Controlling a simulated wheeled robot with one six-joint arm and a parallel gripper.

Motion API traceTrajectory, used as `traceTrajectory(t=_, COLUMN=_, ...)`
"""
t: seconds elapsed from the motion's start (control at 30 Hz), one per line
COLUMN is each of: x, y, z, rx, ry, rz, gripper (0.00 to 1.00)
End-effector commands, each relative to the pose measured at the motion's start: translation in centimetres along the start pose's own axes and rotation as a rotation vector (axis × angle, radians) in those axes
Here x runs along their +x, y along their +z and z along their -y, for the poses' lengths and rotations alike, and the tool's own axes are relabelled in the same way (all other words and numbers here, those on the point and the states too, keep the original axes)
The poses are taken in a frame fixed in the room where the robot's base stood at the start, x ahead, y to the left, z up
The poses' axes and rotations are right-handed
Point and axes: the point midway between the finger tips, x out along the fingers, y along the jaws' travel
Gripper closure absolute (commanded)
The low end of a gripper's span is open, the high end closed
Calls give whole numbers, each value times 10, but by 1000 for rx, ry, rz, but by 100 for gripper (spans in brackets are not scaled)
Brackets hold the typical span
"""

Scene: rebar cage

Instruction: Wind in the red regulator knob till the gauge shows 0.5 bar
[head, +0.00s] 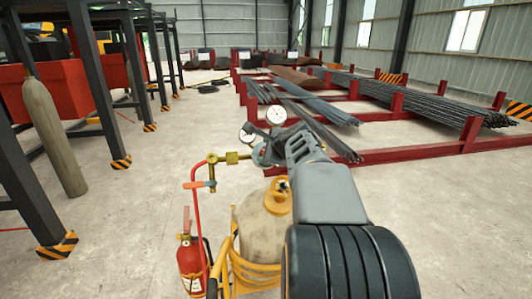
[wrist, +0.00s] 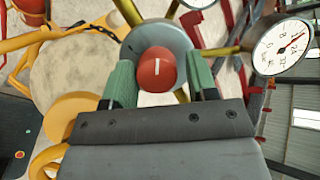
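The red regulator knob (wrist: 156,68) with a white index line sits in front of the grey round regulator body (wrist: 183,42) in the wrist view. My gripper (wrist: 160,62) has its two green fingers on either side of the knob. A gap shows between the knob and the right finger; the left finger is very near or touching. A white gauge (wrist: 283,45) with a red needle is at the upper right; its reading is too small to tell surely. A second gauge (wrist: 197,3) is cut off at the top. In the head view both gauges (head: 276,115) (head: 246,133) show; my arm hides the knob.
A tan gas cylinder (head: 258,228) stands below in a yellow trolley (head: 246,272). A red fire extinguisher (head: 191,262) and a red hose (head: 198,200) are beside it. Red racks with rebar (head: 420,103) lie behind. The concrete floor at left is mostly free.

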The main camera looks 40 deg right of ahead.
Motion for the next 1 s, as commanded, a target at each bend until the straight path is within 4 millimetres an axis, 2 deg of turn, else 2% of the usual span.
traceTrajectory(t=0.03, x=-1, y=0, z=1, rx=0, ry=-2, rz=0, gripper=45)
traceTrajectory(t=0.17, x=0, y=0, z=0, rx=0, ry=2, rz=-1, gripper=32)
traceTrajectory(t=0.4, x=0, y=-2, z=-2, rx=2, ry=6, rz=-2, gripper=32)
traceTrajectory(t=0.53, x=-9, y=-2, z=-2, rx=1, ry=4, rz=-1, gripper=32)
traceTrajectory(t=0.67, x=-30, y=-3, z=-2, rx=1, ry=1, rz=-5, gripper=32)
traceTrajectory(t=1.0, x=-97, y=-2, z=0, rx=1, ry=0, rz=-4, gripper=32)
